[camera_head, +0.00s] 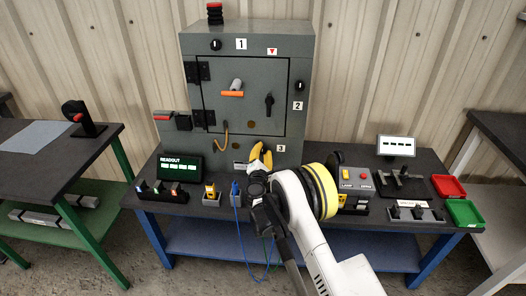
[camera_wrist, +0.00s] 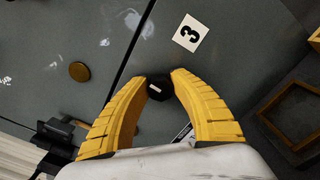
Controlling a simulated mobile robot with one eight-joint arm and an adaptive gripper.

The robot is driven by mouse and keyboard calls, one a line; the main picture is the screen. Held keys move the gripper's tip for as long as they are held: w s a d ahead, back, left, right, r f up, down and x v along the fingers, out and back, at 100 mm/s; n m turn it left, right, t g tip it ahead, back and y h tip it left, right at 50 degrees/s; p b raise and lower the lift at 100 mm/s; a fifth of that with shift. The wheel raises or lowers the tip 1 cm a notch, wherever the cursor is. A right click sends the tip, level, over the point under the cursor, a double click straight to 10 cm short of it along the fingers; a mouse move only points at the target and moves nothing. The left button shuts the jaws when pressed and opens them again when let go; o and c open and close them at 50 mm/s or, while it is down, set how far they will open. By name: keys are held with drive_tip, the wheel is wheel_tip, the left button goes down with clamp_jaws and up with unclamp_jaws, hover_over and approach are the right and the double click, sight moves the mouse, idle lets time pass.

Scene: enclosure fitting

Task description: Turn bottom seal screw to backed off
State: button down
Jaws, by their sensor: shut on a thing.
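The grey enclosure (camera_head: 292,110) stands on the dark bench, with its door closed. The bottom seal screw is a black knob (camera_wrist: 159,90) with a short white mark, beside the label 3 (camera_wrist: 191,33) in the wrist view. My gripper (camera_wrist: 161,76) has its yellow fingertips closed on both sides of this knob. In the head view my gripper (camera_head: 261,158) is at the enclosure's lower front, left of the label 3 (camera_head: 281,148), and it hides the knob there.
A readout screen (camera_head: 179,168) stands left of my gripper. A grey box with buttons (camera_head: 356,178) stands right of my arm. Red (camera_head: 448,187) and green (camera_head: 465,213) trays sit at the bench's right end. A blue cable (camera_head: 240,235) hangs over the front edge.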

drive_tip(key=c, duration=1.1)
unclamp_jaws()
drive_tip(key=s, duration=1.2)
drive_tip(key=shift+a, duration=0.2)
